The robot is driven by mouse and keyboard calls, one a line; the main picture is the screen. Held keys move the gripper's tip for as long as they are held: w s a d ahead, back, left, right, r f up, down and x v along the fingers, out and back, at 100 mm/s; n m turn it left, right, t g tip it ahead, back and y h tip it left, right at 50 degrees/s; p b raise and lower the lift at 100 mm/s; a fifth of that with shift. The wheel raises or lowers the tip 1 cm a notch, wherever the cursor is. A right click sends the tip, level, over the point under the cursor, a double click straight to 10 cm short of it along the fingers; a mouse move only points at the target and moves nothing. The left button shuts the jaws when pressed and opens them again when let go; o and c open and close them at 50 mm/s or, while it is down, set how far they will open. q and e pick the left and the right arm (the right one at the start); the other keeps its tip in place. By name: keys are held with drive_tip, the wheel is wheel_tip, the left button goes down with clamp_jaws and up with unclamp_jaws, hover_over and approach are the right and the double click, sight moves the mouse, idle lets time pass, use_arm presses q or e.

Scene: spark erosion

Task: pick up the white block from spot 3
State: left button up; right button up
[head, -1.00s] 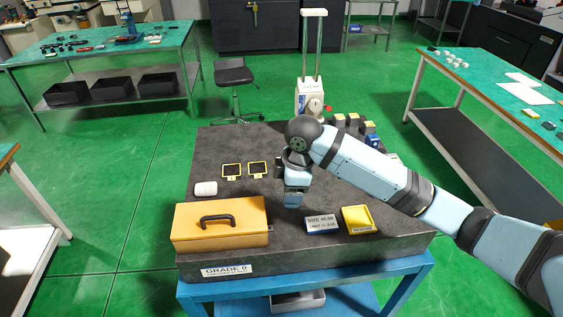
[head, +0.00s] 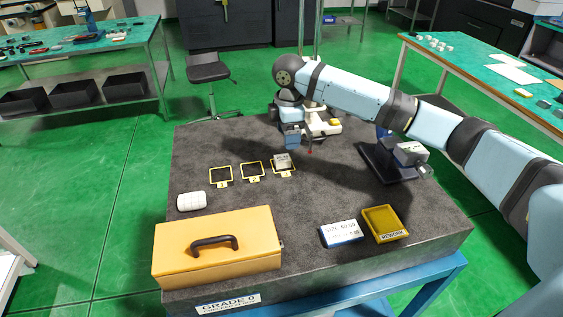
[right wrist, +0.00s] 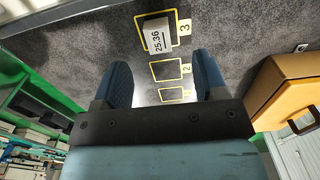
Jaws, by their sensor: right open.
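The white block (head: 282,159) sits on spot 3 (head: 284,172), a yellow-framed square at the right end of a row of three. In the right wrist view the block (right wrist: 156,37) reads 25.36 and lies within the frame marked 3, beyond the fingertips. My right gripper (head: 292,147) hangs above and just behind the block in the head view, apart from it. In the right wrist view its blue fingers (right wrist: 164,75) are spread with nothing between them. Spots 1 (head: 221,175) and 2 (head: 252,170) are empty. My left gripper is not in view.
On the dark granite plate (head: 330,190) stand a yellow case (head: 217,248), a white rounded object (head: 191,201), a size display (head: 342,233), a yellow rework tray (head: 384,223) and a device (head: 395,160) at right. A stand (head: 325,122) is behind the gripper.

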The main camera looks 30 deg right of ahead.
sight(285, 157)
drive_tip(key=f, duration=0.7)
drive_tip(key=shift+w+a+f, duration=0.3)
drive_tip(key=shift+f, duration=0.05)
drive_tip(key=shift+r, duration=0.1)
drive_tip(key=c, duration=1.1)
